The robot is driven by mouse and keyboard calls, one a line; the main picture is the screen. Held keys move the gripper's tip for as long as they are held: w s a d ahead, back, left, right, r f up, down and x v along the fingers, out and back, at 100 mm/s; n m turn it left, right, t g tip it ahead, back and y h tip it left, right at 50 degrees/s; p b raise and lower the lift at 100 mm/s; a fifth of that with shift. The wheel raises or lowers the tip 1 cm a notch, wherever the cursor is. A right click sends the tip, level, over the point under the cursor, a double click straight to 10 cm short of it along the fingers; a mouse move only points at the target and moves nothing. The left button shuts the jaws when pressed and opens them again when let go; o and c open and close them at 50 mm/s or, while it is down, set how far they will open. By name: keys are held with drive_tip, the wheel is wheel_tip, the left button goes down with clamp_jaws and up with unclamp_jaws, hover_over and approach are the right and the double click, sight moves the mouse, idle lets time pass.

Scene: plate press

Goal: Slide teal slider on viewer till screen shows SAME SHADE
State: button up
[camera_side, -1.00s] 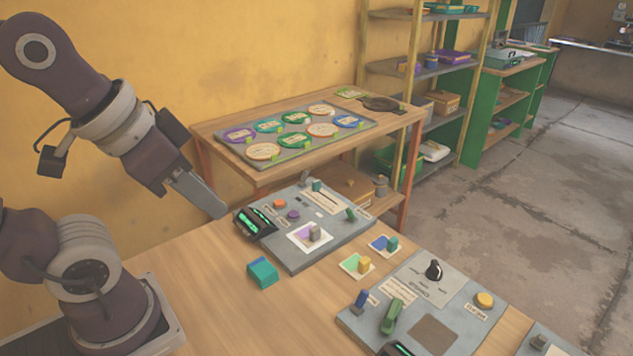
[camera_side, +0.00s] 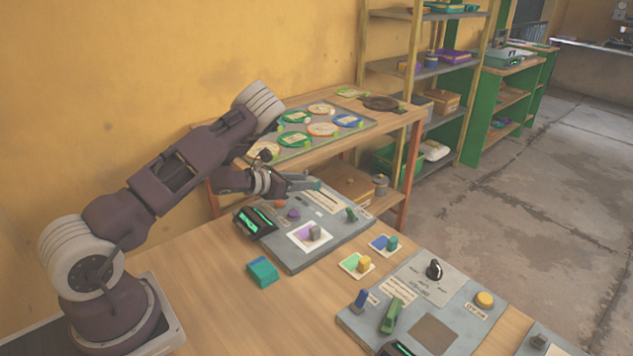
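The viewer is a grey panel (camera_side: 300,258) on the wooden table, with a dark box at its left end carrying a lit green screen (camera_side: 254,221). The screen's text is too small to read. The teal slider (camera_side: 317,185) is a small knob at the panel's far edge, above a white label strip. My gripper (camera_side: 312,184) reaches in from the left, low over the far edge, with its fingertips at the teal slider. I cannot tell whether the fingers touch it or how far apart they are.
On the viewer sit a white card with purple and grey blocks (camera_side: 311,235), an orange button and a green lever (camera_side: 351,214). A teal block (camera_side: 262,272) and two sample cards lie nearby. A second grey panel (camera_side: 432,340) stands front right. A side table (camera_side: 410,118) with coloured discs stands behind.

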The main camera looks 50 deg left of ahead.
sight(316, 180)
drive_tip(key=x, duration=0.6)
clamp_jaws()
drive_tip(key=shift+r, duration=0.1)
idle(1.1)
